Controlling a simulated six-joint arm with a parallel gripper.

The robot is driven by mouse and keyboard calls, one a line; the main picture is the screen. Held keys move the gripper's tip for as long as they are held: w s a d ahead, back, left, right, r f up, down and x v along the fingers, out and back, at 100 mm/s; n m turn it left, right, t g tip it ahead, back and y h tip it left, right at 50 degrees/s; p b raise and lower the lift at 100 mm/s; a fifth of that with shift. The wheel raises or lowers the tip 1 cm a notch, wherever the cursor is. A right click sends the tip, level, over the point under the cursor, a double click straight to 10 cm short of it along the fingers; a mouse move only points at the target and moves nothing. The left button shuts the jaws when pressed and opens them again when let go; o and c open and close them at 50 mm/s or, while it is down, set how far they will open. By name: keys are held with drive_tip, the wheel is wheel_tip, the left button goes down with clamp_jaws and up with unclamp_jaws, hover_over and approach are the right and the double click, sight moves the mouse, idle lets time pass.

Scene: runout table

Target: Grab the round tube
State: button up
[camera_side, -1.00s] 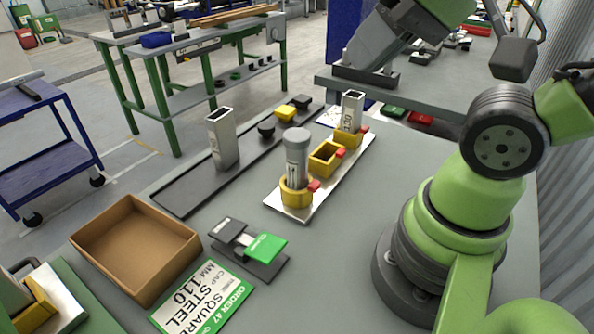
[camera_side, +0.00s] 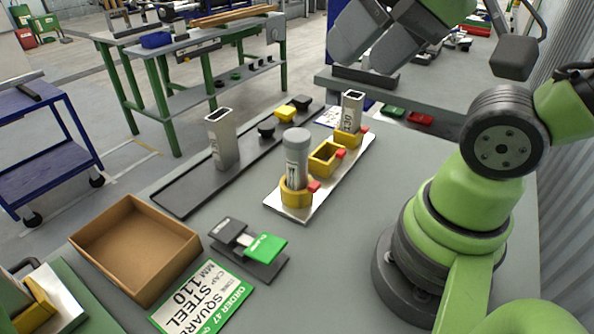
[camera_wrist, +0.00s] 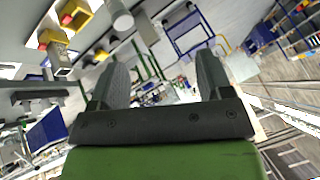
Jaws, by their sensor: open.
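The round tube (camera_side: 297,153) is a grey cylinder with a grey top. It stands upright in a yellow round collar (camera_side: 296,191) at the near end of a pale plate. In the wrist view the round tube (camera_wrist: 121,16) seems to be at the top, left of centre. My gripper (camera_side: 366,62) is open and empty, above and to the right of the round tube and apart from it. Both fingers (camera_wrist: 160,75) show spread apart in the wrist view.
On the plate (camera_side: 308,211) are an empty yellow square holder (camera_side: 325,158) and a square tube (camera_side: 351,112) in another holder. A second square tube (camera_side: 222,140) stands on a dark tray (camera_side: 180,196).

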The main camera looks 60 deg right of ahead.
drive_tip(key=w+d+r+m+t+y, duration=0.25)
drive_tip(key=d+m, duration=0.35)
drive_tip(key=m, duration=0.7)
drive_tip(key=w+d+r+m+t+y, duration=0.1)
drive_tip(key=w+d+m+y, duration=0.3)
drive_tip(key=m, duration=0.8)
approach(295, 169)
wheel_tip(295, 169, down, 2)
drive_tip(key=w, duration=0.1)
drive_tip(key=shift+h, duration=0.35)
drive_tip(key=shift+w+d+x, duration=0.1)
drive_tip(key=shift+d+x, duration=0.05)
drive_tip(key=shift+x, duration=1.35)
drive_tip(key=shift+w+d+x, duration=0.1)
drive_tip(key=shift+w+x, duration=0.05)
drive_tip(key=shift+x, duration=1.35)
drive_tip(key=shift+w+d+x, duration=0.1)
drive_tip(key=shift+d+x, duration=0.05)
drive_tip(key=shift+x, duration=1.35)
drive_tip(key=shift+r, duration=0.1)
drive_tip(key=shift+c, duration=0.2)
